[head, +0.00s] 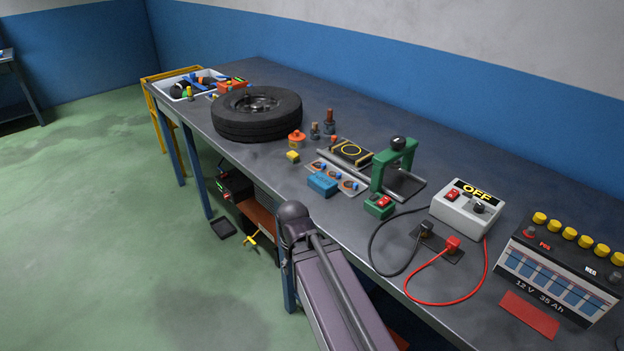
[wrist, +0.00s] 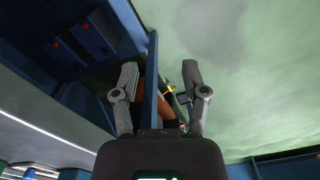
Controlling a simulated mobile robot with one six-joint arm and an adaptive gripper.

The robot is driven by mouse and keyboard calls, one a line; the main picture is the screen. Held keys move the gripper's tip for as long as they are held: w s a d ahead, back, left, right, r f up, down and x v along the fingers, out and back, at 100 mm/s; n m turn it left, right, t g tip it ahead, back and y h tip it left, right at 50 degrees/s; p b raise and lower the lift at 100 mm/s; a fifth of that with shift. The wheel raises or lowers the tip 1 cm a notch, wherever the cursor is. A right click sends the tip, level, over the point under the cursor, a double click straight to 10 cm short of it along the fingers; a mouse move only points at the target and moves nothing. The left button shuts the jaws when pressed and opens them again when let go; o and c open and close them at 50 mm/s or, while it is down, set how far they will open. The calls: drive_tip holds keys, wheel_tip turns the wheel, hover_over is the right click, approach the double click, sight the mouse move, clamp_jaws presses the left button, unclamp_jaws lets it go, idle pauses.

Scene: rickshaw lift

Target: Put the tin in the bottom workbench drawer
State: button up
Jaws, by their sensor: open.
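I cannot tell for sure which thing is the tin. A small orange round container with a knob on top (head: 297,140) stands on the workbench (head: 250,160), in front of the tyre's right side. In the wrist view, dark blue drawer fronts with red knobs (wrist: 97,38) show at the upper left under the bench. I cannot tell whether any drawer is open. My gripper (wrist: 158,82) is open with nothing held. A blue bench leg (wrist: 151,85) shows between its fingers. The head view shows my arm link before the bench but not the gripper.
A tyre (head: 257,113), a blue block (head: 322,184), a green press (head: 394,165), a grey OFF box (head: 467,208) with cables and a battery (head: 560,265) crowd the bench. A dark box (head: 234,184) stands on the orange lower shelf (head: 262,219). The green floor at left is mostly clear.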

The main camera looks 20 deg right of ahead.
drive_tip(key=shift+w+d, duration=0.4)
drive_tip(key=shift+w, duration=0.05)
drive_tip(key=shift+d, duration=0.1)
drive_tip(key=o, duration=0.6)
drive_tip(key=shift+w+r, duration=0.1)
drive_tip(key=w+d+r+p, duration=0.2)
drive_tip(key=w+r+p, duration=0.1)
drive_tip(key=w+p, duration=0.1)
drive_tip(key=w+d+r+n+p, duration=0.1)
drive_tip(key=w+d+r+p, duration=0.2)
drive_tip(key=w+r, duration=0.1)
drive_tip(key=w+d+r+n+p, duration=0.1)
drive_tip(key=w+d+r+p, duration=0.1)
drive_tip(key=w+r+p, duration=0.2)
drive_tip(key=shift+w+d+r+p, duration=0.25)
drive_tip(key=shift+w+d+p, duration=0.15)
drive_tip(key=shift+w, duration=0.2)
drive_tip(key=w+d+r+n+p, duration=0.2)
drive_tip(key=w+d+r+p, duration=0.6)
drive_tip(key=w+d, duration=0.1)
drive_tip(key=shift+w+r+p, duration=0.3)
drive_tip(key=shift+w+r, duration=0.05)
drive_tip(key=shift+w, duration=0.2)
drive_tip(key=shift+f, duration=0.1)
